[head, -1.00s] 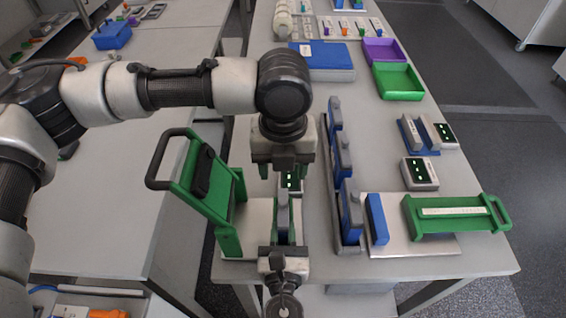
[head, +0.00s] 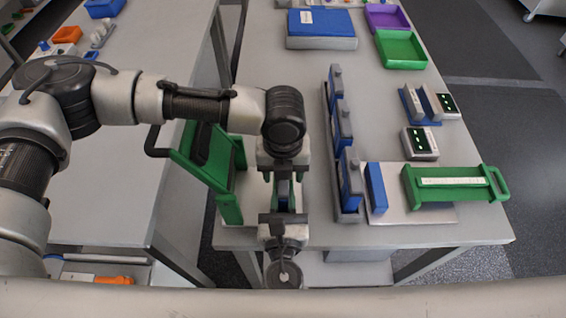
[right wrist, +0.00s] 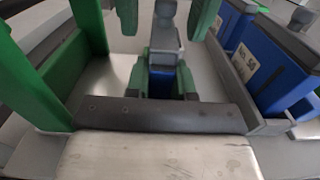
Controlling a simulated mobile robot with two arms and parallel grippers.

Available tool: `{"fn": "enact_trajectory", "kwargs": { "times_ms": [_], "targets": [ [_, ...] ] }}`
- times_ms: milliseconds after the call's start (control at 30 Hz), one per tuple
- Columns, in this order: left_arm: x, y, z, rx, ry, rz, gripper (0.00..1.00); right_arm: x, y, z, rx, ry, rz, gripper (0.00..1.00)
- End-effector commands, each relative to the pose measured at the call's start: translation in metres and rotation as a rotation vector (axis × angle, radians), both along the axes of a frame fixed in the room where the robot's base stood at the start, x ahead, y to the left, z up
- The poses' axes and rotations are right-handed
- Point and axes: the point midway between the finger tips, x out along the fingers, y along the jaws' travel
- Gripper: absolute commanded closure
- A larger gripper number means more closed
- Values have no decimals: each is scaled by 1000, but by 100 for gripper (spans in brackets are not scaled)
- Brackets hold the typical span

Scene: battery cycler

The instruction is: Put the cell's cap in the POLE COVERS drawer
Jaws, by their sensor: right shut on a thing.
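The cell shows in the right wrist view as a blue body (right wrist: 161,84) with a grey cap (right wrist: 166,32) on top. In the head view the blue cell (head: 283,201) is partly hidden between the two grippers. My right gripper (head: 284,214), at the table's front, is shut on the cell's body. I cannot make out any drawer labelled POLE COVERS.
A green frame with a dark handle (head: 232,190) stands close left. A rack with several blue cells (head: 345,190) stands close right. Farther right are a green-handled device (head: 450,184) and small display units (head: 422,143). A green tray (head: 402,48) and purple tray (head: 387,17) lie behind.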

Motion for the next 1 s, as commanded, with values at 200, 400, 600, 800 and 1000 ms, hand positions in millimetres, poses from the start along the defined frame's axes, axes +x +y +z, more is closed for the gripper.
{"fn": "enact_trajectory", "kwargs": {
  "times_ms": [200, 400, 600, 800, 1000],
  "targets": [
    [0, 0, 0, 0, 0, 0, 50, 0, 0, 0, 0, 0, -1, 100],
    [0, 0, 0, 0, 0, 0, 81, 0, 0, 0, 0, 0, -1, 100],
    [0, 0, 0, 0, 0, 0, 100, 0, 0, 0, 0, 0, -1, 100],
    [0, 0, 0, 0, 0, 0, 100, 0, 0, 0, 0, 0, -1, 100],
    [0, 0, 1, 0, 0, 0, 100, 0, 0, 0, 0, 0, -1, 100]
  ]
}}
